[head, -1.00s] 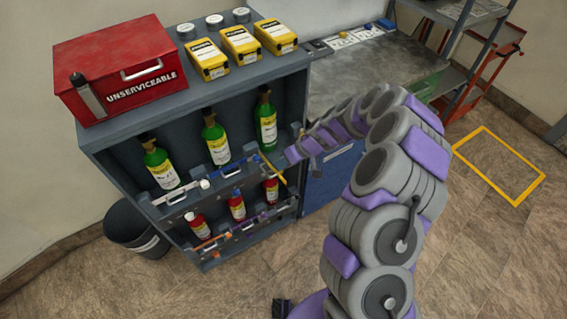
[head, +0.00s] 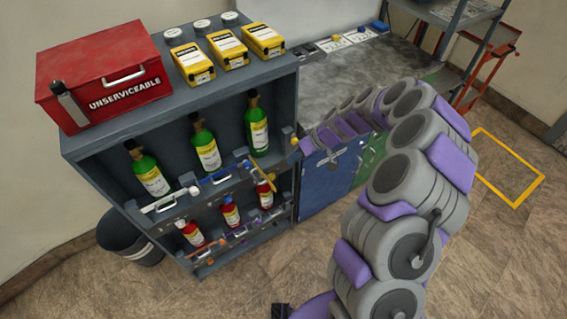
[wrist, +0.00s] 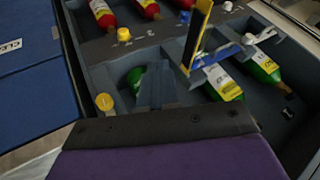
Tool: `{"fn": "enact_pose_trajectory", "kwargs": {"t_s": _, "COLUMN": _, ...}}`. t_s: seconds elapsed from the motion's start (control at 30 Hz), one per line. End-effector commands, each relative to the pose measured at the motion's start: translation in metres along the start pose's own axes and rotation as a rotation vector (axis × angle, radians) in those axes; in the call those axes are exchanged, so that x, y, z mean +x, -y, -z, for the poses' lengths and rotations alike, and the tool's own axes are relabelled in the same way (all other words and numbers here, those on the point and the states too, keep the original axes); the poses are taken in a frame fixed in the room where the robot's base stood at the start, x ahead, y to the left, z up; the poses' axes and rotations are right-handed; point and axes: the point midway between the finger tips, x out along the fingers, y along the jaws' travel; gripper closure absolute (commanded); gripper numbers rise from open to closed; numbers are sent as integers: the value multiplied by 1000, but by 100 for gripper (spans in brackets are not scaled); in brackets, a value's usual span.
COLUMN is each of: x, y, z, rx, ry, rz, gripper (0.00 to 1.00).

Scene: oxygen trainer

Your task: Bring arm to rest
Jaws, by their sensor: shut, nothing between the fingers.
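My arm arches over the right side in the head view, and its tip with my gripper (head: 303,147) is beside the right edge of the grey rack (head: 290,84). In the wrist view the gripper (wrist: 156,84) looks shut and empty, over the rack. A green bottle (wrist: 136,78) is partly hidden behind it. A yellow-ended bar (wrist: 198,36) stands up beside it. Green bottles (head: 205,145) stand on the upper shelf and red bottles (head: 231,214) on the lower one, with bars across their fronts.
A red UNSERVICEABLE box (head: 103,76) and yellow cases (head: 226,47) sit on the rack. A grey-topped bench (head: 350,75) with a blue door (head: 322,182) stands to its right. A dark bin (head: 128,238) stands at left. Open floor lies at right, around a yellow outline (head: 515,204).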

Motion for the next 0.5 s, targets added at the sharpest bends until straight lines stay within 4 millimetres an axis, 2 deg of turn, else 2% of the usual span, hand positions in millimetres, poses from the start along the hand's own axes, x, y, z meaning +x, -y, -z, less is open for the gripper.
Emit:
{"fn": "enact_pose_trajectory", "kwargs": {"t_s": 0.03, "x": -12, "y": 2, "z": 2, "rx": -1, "ry": 1, "rz": -1, "gripper": 100}}
{"fn": "enact_pose_trajectory", "kwargs": {"t_s": 0.2, "x": -35, "y": 3, "z": 5, "rx": -2, "ry": 5, "rz": -3, "gripper": 100}}
{"fn": "enact_pose_trajectory", "kwargs": {"t_s": 0.5, "x": -54, "y": 0, "z": 1, "rx": -1, "ry": 3, "rz": 5, "gripper": 100}}
